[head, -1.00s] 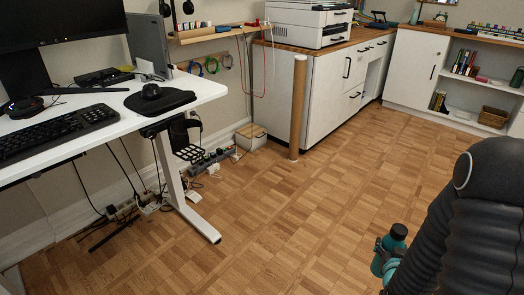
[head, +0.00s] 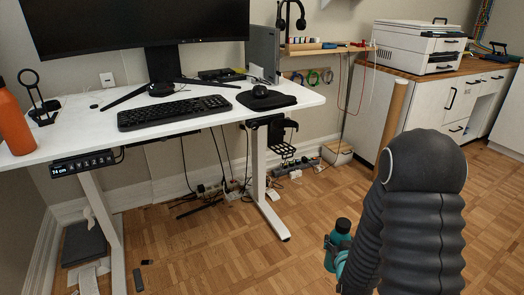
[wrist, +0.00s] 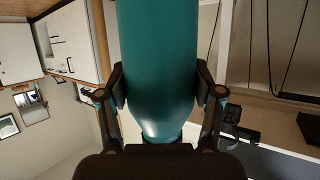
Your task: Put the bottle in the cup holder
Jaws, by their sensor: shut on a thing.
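A teal bottle with a dark cap (head: 343,226) is held upright in my gripper (head: 332,256), low at the right in the head view, above the floor. My gripper is shut on its body. In the wrist view the teal bottle (wrist: 158,60) fills the middle, with a finger pressed on each side. A black open frame with a slotted bottom (head: 281,148) hangs under the desk's right end; it looks like the cup holder and appears empty. My gripper is to the right of it and apart from it. My arm hides part of the bottle and gripper.
The white standing desk (head: 200,125) carries a monitor, keyboard (head: 175,112), mouse and orange bottle (head: 14,120). Its leg and foot (head: 268,205) stand below the frame. Cables and power strips lie by the wall. A cardboard tube (head: 391,118) stands at right. Open floor lies in front.

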